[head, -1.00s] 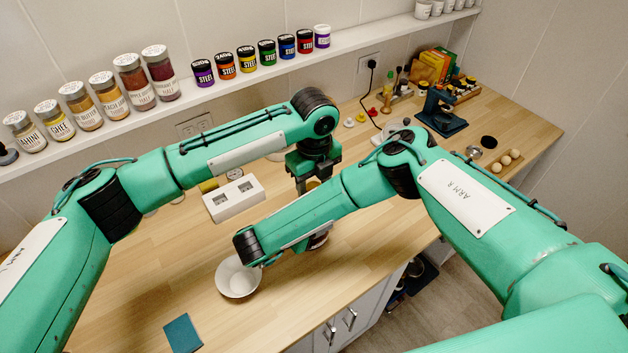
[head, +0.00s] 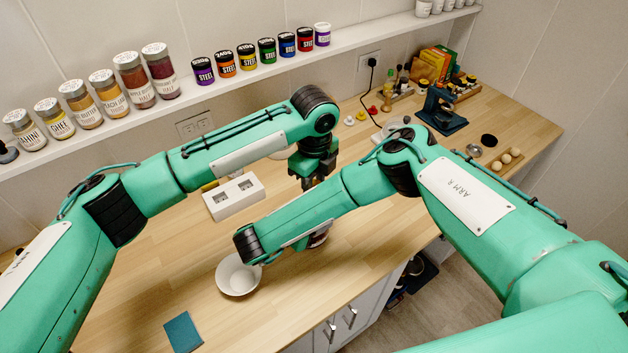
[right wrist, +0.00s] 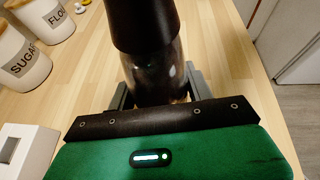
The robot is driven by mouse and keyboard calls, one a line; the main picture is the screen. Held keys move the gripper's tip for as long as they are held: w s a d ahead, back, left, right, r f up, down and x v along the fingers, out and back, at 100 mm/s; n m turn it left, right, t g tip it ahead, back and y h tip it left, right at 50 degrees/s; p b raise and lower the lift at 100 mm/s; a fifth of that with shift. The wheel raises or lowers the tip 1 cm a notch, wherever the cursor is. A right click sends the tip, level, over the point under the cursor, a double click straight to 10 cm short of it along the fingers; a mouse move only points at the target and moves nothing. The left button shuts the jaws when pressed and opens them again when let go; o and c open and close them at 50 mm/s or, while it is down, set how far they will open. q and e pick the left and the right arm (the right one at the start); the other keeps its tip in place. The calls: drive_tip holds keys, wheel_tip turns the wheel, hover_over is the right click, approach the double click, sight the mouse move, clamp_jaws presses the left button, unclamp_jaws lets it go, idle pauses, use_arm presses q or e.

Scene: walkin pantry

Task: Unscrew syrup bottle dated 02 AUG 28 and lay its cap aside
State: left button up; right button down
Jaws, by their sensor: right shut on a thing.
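A dark, glossy bottle (right wrist: 158,82) stands between the grey fingers of my right gripper (right wrist: 158,92) in the right wrist view, and the gripper is shut on it. A broad black part (right wrist: 140,25) sits over the bottle's top; I cannot tell whether it is the cap. No date is readable. My left gripper (head: 311,180) points down just behind that forearm. Its fingertips are partly hidden, so its opening and any cap in it cannot be made out.
A white slotted box (head: 234,198) stands left of my left gripper. A white bowl (head: 238,275) and a dark teal mat (head: 183,333) are nearer the front. Sugar (right wrist: 22,60) and flour (right wrist: 52,18) canisters stand to the bottle's left. The counter between mat and box is mostly bare.

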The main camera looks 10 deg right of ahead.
use_arm(q)
drive_tip(key=o, duration=0.4)
drive_tip(key=shift+o, duration=0.2)
wheel_tip(320, 180, up, 4)
drive_tip(key=shift+r, duration=0.2)
drive_tip(key=shift+c, duration=0.3)
drive_tip(key=shift+r+m, duration=1.6)
drive_tip(key=shift+r, duration=0.1)
drive_tip(key=shift+f, duration=3.95)
drive_tip(key=c, duration=1)
drive_tip(key=shift+n, duration=1.6)
drive_tip(key=shift+c, duration=0.2)
